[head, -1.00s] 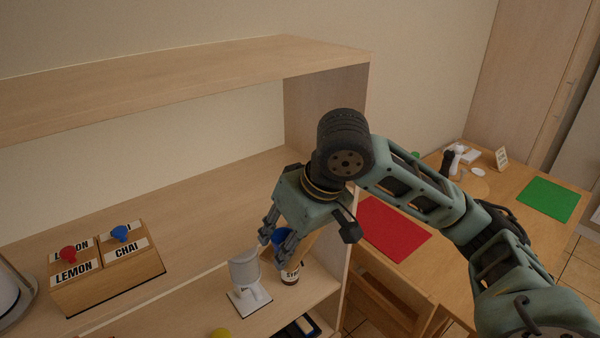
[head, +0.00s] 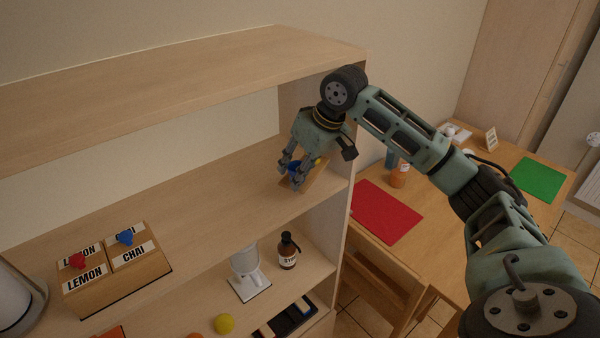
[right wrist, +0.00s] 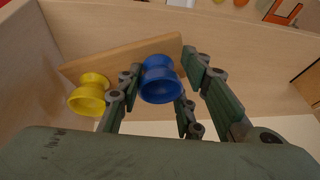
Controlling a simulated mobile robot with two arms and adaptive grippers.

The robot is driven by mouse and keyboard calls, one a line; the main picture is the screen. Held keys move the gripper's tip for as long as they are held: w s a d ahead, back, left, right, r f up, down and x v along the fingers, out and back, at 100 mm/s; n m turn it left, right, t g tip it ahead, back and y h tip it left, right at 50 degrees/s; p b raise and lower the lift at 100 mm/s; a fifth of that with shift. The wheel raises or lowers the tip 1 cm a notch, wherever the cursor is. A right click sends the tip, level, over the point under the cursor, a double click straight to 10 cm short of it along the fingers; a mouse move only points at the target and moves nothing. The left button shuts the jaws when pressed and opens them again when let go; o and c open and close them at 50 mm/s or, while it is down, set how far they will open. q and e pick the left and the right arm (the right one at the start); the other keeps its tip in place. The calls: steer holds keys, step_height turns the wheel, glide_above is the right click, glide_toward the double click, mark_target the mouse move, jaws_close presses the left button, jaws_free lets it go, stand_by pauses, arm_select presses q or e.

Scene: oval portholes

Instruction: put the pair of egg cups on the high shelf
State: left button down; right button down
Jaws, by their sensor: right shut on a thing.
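The pair of egg cups is a blue cup (head: 295,168) and a yellow cup (head: 318,162) on one wooden board (head: 313,178). The right wrist view shows the blue cup (right wrist: 159,80) between the fingers, the yellow cup (right wrist: 89,94) to the left and the board (right wrist: 130,57) behind. My right gripper (head: 291,172) is shut on the blue cup. It is at the right end of the shelf (head: 215,200) below the top board (head: 180,85). I cannot tell whether the wooden board touches this shelf. My left gripper is not in view.
A box with LEMON and CHAI labels (head: 115,285) stands at the left. A white stand (head: 246,268) and a brown bottle (head: 287,252) are on the lower shelf. The side panel (head: 310,115) is close to my gripper. The middle of the shelf is clear.

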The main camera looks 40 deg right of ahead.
steer(key=shift+w+d, duration=0.1)
steer(key=shift+d, duration=0.1)
steer(key=shift+f+p, duration=0.25)
steer(key=shift+p, duration=0.15)
steer(key=shift+s+f+p, duration=0.2)
steer(key=shift+f+p, duration=0.4)
steer(key=shift+f, duration=0.45)
steer(key=shift+w+f, duration=0.15)
steer(key=shift+f, duration=0.2)
steer(key=c, duration=1.2)
jaws_free()
steer(key=shift+r, duration=0.1)
